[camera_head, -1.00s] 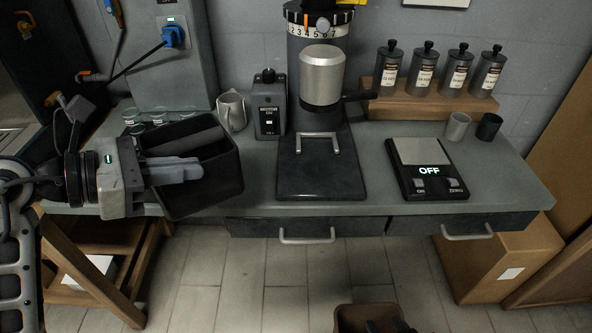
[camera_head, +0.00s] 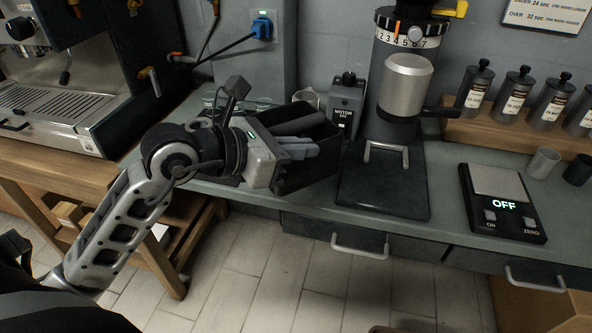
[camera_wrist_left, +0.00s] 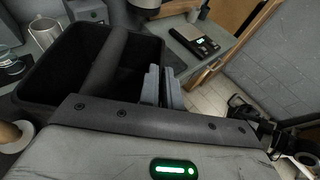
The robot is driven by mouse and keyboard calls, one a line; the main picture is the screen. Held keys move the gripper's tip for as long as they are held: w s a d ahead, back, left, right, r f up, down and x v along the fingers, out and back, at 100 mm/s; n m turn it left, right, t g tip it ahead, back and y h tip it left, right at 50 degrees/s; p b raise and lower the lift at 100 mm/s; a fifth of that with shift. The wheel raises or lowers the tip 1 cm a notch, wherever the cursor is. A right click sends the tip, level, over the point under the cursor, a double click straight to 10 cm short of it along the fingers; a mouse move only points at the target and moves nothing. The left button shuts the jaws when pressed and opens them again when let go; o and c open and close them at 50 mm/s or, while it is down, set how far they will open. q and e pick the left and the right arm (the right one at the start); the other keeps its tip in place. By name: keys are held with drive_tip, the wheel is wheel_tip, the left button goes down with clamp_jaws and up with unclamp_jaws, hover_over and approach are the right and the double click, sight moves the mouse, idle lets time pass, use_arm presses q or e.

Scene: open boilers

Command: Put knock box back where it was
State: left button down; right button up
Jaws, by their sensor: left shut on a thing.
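The knock box (camera_head: 311,176) is a black open-topped bin with a thick dark bar across it. My right gripper is not in view.
The grinder's base (camera_head: 384,190) stands just right of the box. A metal jug (camera_head: 306,97) and a small grey motor switch box (camera_head: 346,104) are behind it. A scale (camera_head: 500,205) lies further right. The espresso machine (camera_head: 65,95) is at the left.

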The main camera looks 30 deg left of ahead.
use_arm(q)
drive_tip(key=w+a, duration=0.1)
drive_tip(key=w+a+f, duration=0.1)
drive_tip(key=w, duration=0.1)
drive_tip(key=shift+w+a, duration=0.1)
drive_tip(key=shift+w, duration=0.2)
drive_tip(key=w+f, duration=0.1)
drive_tip(key=w+a+f, duration=0.1)
drive_tip(key=f, duration=0.1)
drive_tip(key=w+a+f, duration=0.1)
drive_tip(key=w+f, duration=0.1)
drive_tip(key=shift+a+f, duration=0.1)
drive_tip(key=shift+a, duration=0.15)
drive_tip(key=shift+w+a+f+b, duration=0.3)
drive_tip(key=shift+w+f, duration=0.25)
drive_tip(key=shift+f, duration=1.65)
drive_tip(key=shift+f, duration=0.2)
drive_tip(key=c, duration=1.6)
unclamp_jaws()
drive_tip(key=shift+f, duration=0.15)
drive_tip(key=shift+c, duration=0.2)
drive_tip(key=shift+o, duration=0.2)
drive_tip(key=shift+s, duration=0.1)
